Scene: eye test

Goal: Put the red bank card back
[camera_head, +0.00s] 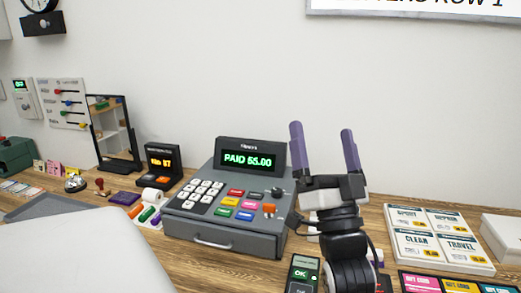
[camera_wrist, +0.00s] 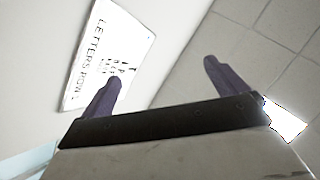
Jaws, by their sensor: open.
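My gripper (camera_head: 322,134) is raised with its two purple fingers pointing up, spread apart and empty, in front of the wall to the right of the cash register. In the wrist view my gripper (camera_wrist: 162,74) is also open, with nothing between the fingers. I cannot make out a red bank card for certain in either view. A card terminal (camera_head: 302,273) with a green OK screen stands at the bottom, left of my arm. My arm hides part of the counter behind and beside it.
To the right are a board of product cards (camera_head: 438,262) and gift cards (camera_head: 445,284). A small display (camera_head: 162,162), a mirror (camera_head: 113,130) and a grey tray (camera_head: 50,206) are left. The wrist view shows a letter chart (camera_wrist: 105,55).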

